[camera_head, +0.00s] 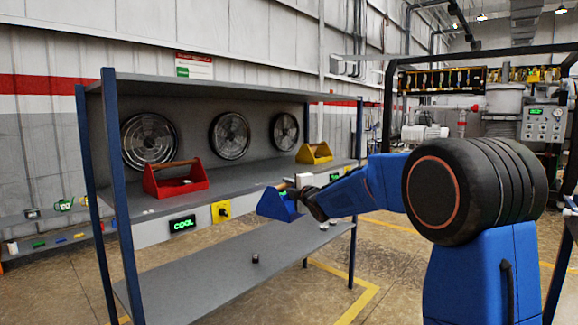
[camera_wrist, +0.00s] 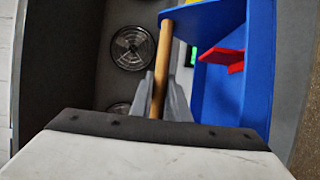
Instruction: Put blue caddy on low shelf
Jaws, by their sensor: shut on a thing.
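The blue caddy (camera_head: 279,205) is in front of the shelf unit, near the height of the upper work shelf's front edge. My gripper (camera_head: 308,200) is at its right side. In the wrist view my gripper (camera_wrist: 165,95) is shut on the caddy's wooden handle (camera_wrist: 163,60), and the blue caddy body (camera_wrist: 222,95) fills the right side. A red thing (camera_wrist: 222,56) shows inside it. The low shelf (camera_head: 225,270) is a grey board below and behind the caddy, mostly bare. Whether the caddy touches the shelf edge is unclear.
A red caddy (camera_head: 176,180) and a yellow caddy (camera_head: 314,153) stand on the upper shelf (camera_head: 235,185). Blue posts (camera_head: 121,200) bound the unit. A small dark knob-like thing (camera_head: 255,258) is on the low shelf. A green "COOL" display (camera_head: 182,225) is on the front panel.

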